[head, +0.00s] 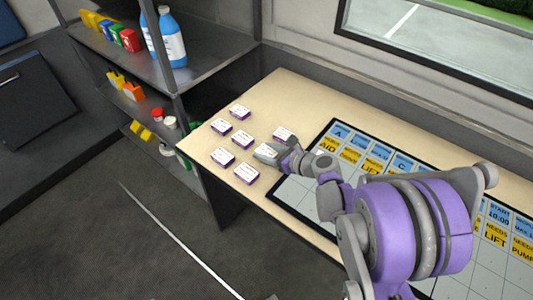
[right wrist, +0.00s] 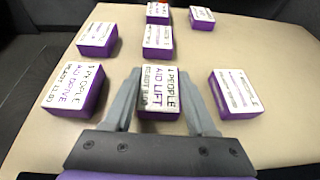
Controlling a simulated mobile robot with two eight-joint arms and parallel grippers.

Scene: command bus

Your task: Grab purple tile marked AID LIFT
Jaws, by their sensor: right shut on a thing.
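The purple tile marked AID LIFT (right wrist: 160,92) has a white top reading "PEOPLE AID LIFT". It sits between the two grey fingers of my right gripper (right wrist: 161,84) in the right wrist view, and the gripper is shut on it. In the head view, my right gripper (head: 272,154) reaches in from the right at the table's left part, with the white-topped tile (head: 264,150) at its fingertips. I cannot tell whether the tile still touches the table. My left gripper is not in view.
Several other purple tiles lie close around, including an AID DRIVE tile (right wrist: 72,90) to the left and another tile (right wrist: 236,93) to the right. A dark-framed board (head: 297,196) lies on the table (head: 292,92). A shelf (head: 118,55) with bottles stands behind left.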

